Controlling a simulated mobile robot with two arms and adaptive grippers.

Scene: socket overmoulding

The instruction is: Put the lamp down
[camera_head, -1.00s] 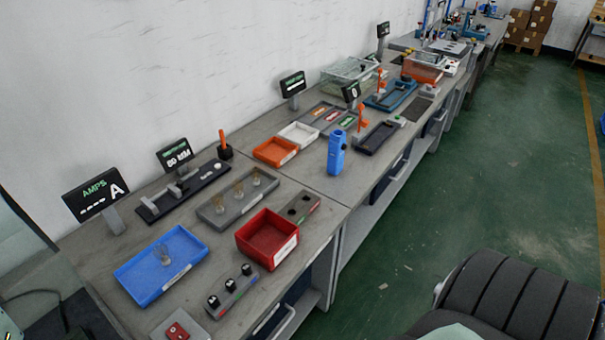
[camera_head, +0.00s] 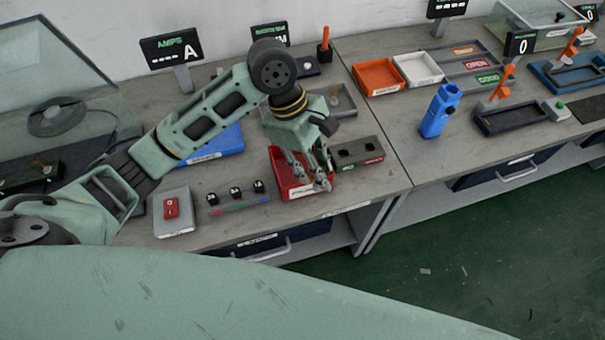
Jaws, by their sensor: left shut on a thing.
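My left gripper (camera_head: 318,184) points down over the red bin (camera_head: 293,191), its fingers at the bin's mouth. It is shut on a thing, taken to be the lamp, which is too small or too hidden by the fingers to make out. The grey rack (camera_head: 345,112) behind the gripper is mostly covered by my arm; a glass lamp (camera_head: 335,98) shows in it. The blue tray (camera_head: 225,139) is partly hidden behind my left arm, so its contents do not show. My right gripper is not in view.
A grey two-hole block (camera_head: 358,152) stands just right of the red bin. A panel with black knobs (camera_head: 237,197) and a red switch box (camera_head: 174,211) lie to its left. A blue device (camera_head: 439,110) stands on the bench farther right.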

